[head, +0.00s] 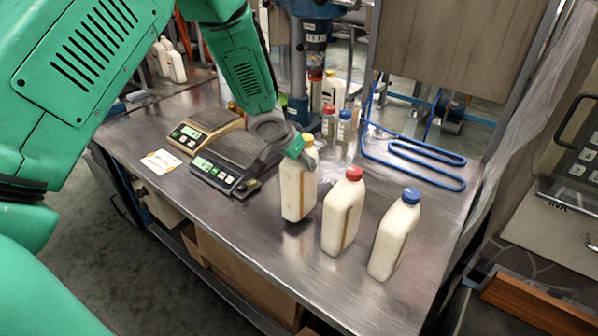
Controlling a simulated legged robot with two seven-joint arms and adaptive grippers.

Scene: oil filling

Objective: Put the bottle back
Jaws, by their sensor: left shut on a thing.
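My left gripper (296,147) reaches in from the upper left and is shut on a white bottle with a yellow cap (298,188). It grips the bottle high up, near the neck. The bottle is upright near the front of the steel table; I cannot tell whether its base touches the top. A white bottle with a red cap (342,215) stands just to its right, and a white bottle with a blue cap (394,238) stands further right. My right gripper is not in view.
Two scales, one dark (236,165) and one tan (205,127), sit left on the steel table (290,285). Small red-capped (328,121) and blue-capped (344,126) bottles stand behind. A blue tube frame (425,160) is at back right. A paper card (161,161) lies at left.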

